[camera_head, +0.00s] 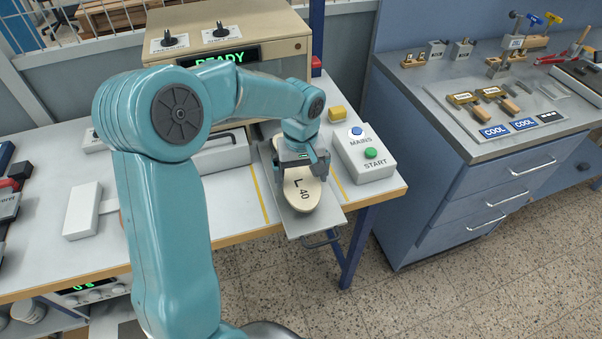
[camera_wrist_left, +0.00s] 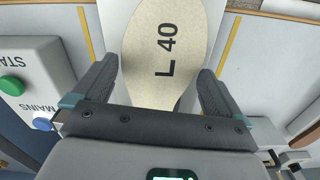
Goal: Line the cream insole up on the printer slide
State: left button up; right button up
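The cream insole (camera_head: 303,196), marked "L 40", lies flat on the grey printer slide (camera_head: 328,213), with its rounded end toward the slide's front edge. It also shows in the left wrist view (camera_wrist_left: 167,25), roughly lengthwise on the slide. My left gripper (camera_head: 303,165) is low over the insole. Its fingers (camera_wrist_left: 160,80) are spread wide, one on each side of the insole. I cannot tell whether they touch its edges. The gripper hides the insole's far part. My right gripper is not in view.
The printer (camera_head: 285,45) behind shows "READY". A control box (camera_head: 367,155) with blue MAINS and green START buttons stands right of the slide. Yellow strips (camera_head: 258,195) lie beside the slide. A blue cabinet (camera_head: 440,190) stands to the right, with tools on top.

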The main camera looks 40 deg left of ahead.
pick_arm(q)
notch_tip(320, 180, up, 16)
jog(key=p, duration=0.1)
jog(key=shift+r, duration=0.2)
jog(key=shift+s, duration=0.1)
dwell(0.7)
